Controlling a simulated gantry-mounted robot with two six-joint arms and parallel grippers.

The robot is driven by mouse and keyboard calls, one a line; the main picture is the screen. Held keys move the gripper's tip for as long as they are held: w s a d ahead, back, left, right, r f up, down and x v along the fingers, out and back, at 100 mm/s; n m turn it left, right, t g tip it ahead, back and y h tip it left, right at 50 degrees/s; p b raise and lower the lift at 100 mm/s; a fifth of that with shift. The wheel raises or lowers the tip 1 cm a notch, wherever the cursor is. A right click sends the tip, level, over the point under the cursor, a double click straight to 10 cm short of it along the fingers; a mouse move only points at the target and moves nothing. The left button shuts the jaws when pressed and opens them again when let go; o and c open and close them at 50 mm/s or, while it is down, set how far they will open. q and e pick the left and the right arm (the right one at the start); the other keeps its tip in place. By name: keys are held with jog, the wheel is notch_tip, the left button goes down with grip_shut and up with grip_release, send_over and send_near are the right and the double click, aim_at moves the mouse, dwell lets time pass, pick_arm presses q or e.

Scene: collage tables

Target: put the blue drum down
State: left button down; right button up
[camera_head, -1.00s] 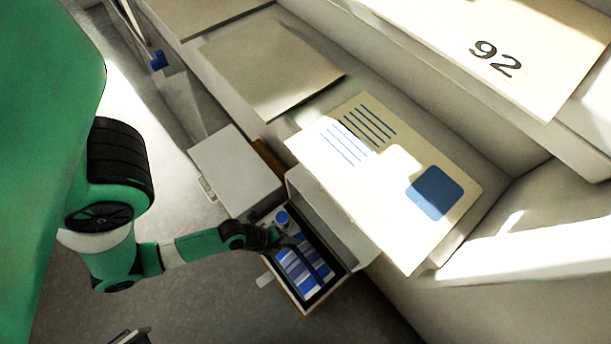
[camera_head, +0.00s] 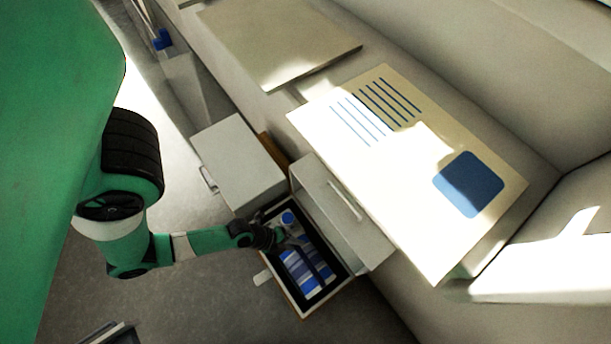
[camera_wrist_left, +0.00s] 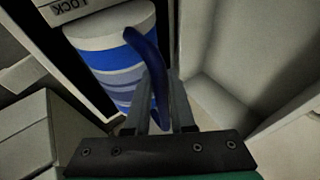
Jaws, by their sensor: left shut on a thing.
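The blue drum (camera_wrist_left: 115,65), striped in blues and white with a pale end, lies in the left wrist view just beyond my fingers. A dark blue curved handle (camera_wrist_left: 150,62) runs across it to between the fingertips. My left gripper (camera_wrist_left: 158,100) is shut on this handle. In the head view my left gripper (camera_head: 284,240) is at an open drawer (camera_head: 300,306), over its left side. The striped drum (camera_head: 300,275) shows within the drawer's outline; I cannot tell whether it touches the drawer floor. My right gripper is not in view.
A small blue-topped round thing (camera_head: 288,218) is in the drawer's back corner. A cabinet front with a handle (camera_head: 346,200) stands right of the drawer. A pale closed box (camera_head: 240,165) is behind left. A counter with a printed sheet (camera_head: 410,165) is above right.

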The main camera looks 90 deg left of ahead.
pick_arm(q)
notch_tip(320, 180, down, 3)
jog(key=shift+f+b, duration=0.1)
jog(key=shift+b, duration=0.75)
jog(key=c, duration=1.1)
grip_release()
jog(key=shift+c, duration=0.2)
jog(key=o, duration=0.4)
